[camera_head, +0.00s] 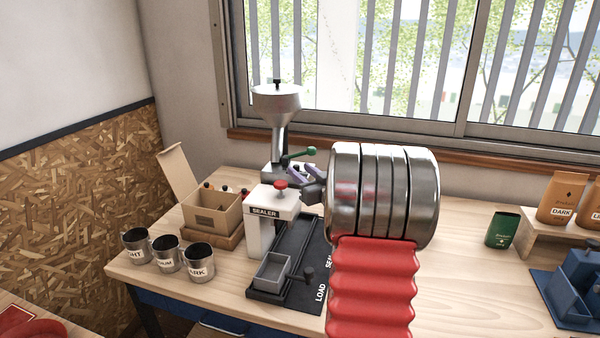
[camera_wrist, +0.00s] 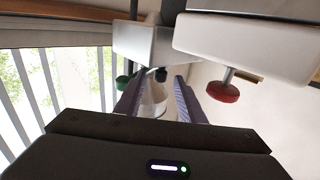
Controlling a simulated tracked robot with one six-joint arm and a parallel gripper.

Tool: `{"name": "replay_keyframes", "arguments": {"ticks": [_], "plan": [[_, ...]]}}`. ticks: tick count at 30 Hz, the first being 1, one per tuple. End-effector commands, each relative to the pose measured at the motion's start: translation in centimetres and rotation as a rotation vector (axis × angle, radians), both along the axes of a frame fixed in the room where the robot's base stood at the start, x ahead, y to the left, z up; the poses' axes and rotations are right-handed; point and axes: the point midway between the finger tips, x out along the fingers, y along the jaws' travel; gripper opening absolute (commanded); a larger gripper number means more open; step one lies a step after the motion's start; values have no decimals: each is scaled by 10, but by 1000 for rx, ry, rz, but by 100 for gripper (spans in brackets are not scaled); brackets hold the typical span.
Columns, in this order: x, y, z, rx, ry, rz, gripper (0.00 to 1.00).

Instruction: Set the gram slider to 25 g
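The grinder-like doser (camera_head: 277,110) with a metal hopper and green-knobbed lever (camera_head: 299,154) stands at the back of the bench. My gripper (camera_head: 294,172) is close in front of its lower body, right of the sealer. In the wrist view my gripper (camera_wrist: 158,84) is open, its two purple fingers apart. A small black knob (camera_wrist: 160,74) on the doser's pale body (camera_wrist: 145,42) shows just beyond and between the fingertips; I cannot tell whether they touch it. No gram scale or slider setting is readable. The green knob (camera_wrist: 122,80) is beside the left finger.
The white sealer (camera_head: 258,233) with a red knob (camera_head: 280,187) stands close left of my gripper. A black track (camera_head: 300,250) holds a grey tray (camera_head: 272,270). Three metal cups (camera_head: 198,263) and an open carton (camera_head: 212,219) are at left.

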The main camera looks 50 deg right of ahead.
Motion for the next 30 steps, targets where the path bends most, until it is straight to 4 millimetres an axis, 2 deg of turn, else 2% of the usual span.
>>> {"name": "replay_keyframes", "arguments": {"ticks": [3,12,27,30], "plan": [[6,-2,0,1,0,0,36],[7,-2,0,1,0,0,35],[7,-2,0,0,0,0,0],[7,-2,0,0,0,0,0]]}}
